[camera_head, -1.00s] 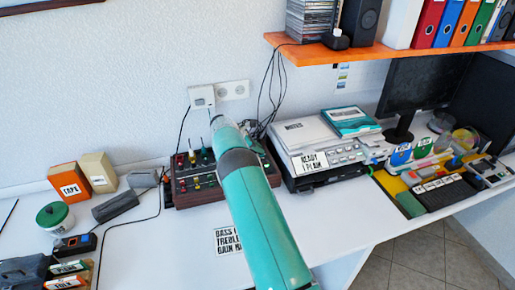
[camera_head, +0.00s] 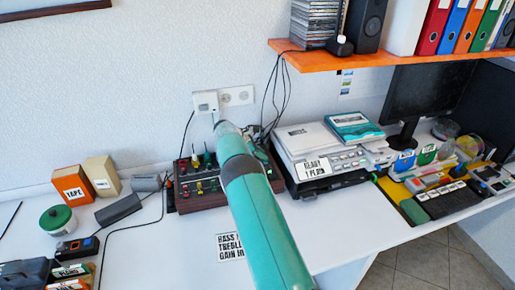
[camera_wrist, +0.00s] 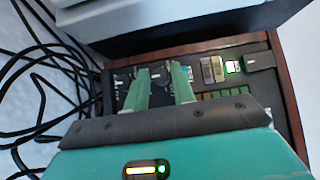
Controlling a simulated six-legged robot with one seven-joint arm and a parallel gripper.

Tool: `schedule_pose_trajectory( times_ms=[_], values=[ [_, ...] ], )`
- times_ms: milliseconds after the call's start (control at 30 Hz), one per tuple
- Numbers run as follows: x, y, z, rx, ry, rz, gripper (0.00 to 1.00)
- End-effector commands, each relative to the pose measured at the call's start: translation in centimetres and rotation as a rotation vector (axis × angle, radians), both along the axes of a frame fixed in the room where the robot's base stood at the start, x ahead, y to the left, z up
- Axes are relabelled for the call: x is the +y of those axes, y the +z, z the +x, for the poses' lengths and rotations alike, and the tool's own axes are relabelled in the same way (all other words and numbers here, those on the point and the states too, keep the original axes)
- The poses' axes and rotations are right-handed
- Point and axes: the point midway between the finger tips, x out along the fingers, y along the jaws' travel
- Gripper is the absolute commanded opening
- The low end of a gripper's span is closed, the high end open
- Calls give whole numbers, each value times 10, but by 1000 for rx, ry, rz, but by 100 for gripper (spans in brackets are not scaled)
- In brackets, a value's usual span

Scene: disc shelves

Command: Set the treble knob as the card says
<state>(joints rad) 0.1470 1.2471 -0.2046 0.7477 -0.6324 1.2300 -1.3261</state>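The mixer (camera_head: 201,197), a dark panel in a reddish-brown wooden case with small coloured knobs, stands against the wall; my arm covers its right part. The card (camera_head: 230,247) lies on the table in front of it. Its lines begin BASS, TREBLE and GAIN HI; my arm hides the line ends. In the wrist view my gripper (camera_wrist: 160,73) is over the mixer panel (camera_wrist: 262,85) with its two green fingers apart. A dark knob-like shape shows between the fingertips; I cannot tell whether they touch it or whether it is the treble knob. No knob label is readable.
Black cables (camera_wrist: 40,75) lie beside the mixer. A device labelled READY 1 PLAIN (camera_head: 325,178) stands close on its right. An orange TAPE box (camera_head: 73,186) and grey blocks are on the left. An orange shelf (camera_head: 400,50) overhangs the back right.

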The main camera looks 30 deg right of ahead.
Motion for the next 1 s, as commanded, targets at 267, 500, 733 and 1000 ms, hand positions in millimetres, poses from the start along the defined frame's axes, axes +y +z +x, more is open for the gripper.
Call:
schedule_pose_trajectory(
  times_ms=[267,500,733,1000],
  values=[
    [-1,1,-4,4,134,0,28],
    [-2,1,-6,3,325,0,28],
    [-2,1,-8,1,547,-1,28],
    [-3,0,-11,1,816,0,28]
  ],
)
